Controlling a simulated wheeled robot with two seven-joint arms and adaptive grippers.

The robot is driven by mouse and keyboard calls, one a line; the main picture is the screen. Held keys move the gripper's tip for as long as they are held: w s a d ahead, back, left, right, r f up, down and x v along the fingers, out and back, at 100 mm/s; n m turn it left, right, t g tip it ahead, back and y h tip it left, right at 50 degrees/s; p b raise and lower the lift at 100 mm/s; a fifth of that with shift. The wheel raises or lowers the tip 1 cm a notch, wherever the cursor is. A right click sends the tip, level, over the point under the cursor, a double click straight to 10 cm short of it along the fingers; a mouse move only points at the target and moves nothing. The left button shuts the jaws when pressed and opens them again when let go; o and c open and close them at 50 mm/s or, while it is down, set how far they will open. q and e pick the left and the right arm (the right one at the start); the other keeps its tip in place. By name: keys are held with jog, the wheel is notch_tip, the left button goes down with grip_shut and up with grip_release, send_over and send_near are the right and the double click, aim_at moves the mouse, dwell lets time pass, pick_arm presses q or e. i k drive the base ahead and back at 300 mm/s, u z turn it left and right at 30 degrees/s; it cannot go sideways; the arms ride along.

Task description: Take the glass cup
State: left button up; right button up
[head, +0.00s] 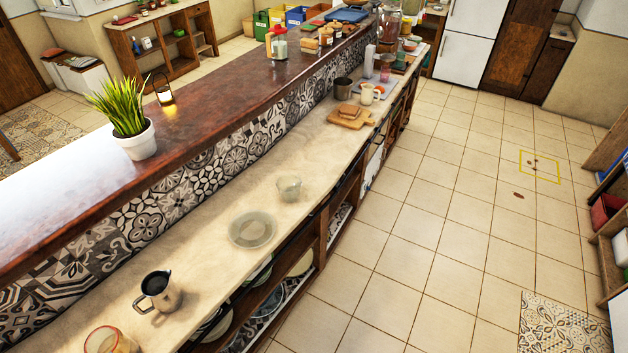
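A clear glass cup (289,188) stands upright on the lower pale counter (210,268), near its middle. It sits just beyond a clear glass plate (253,230) and apart from it. Another glass vessel with an orange tint (110,341) is at the bottom left, cut off by the picture edge. Neither of my grippers shows in the head view.
A dark-topped metal jug (158,290) stands on the near counter. Farther along are a cutting board with bread (350,115), a pale mug (371,93) and a dark metal cup (343,91). A raised wooden bar top (215,108) with a potted plant (126,125) runs alongside. The tiled floor (430,215) to the right is open.

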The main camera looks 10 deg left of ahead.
aim_at(288, 186)
jog(key=u, duration=0.1)
jog(key=i, duration=0.65)
jog(key=u, duration=0.95)
jog(key=i, duration=0.45)
jog(key=u, duration=0.6)
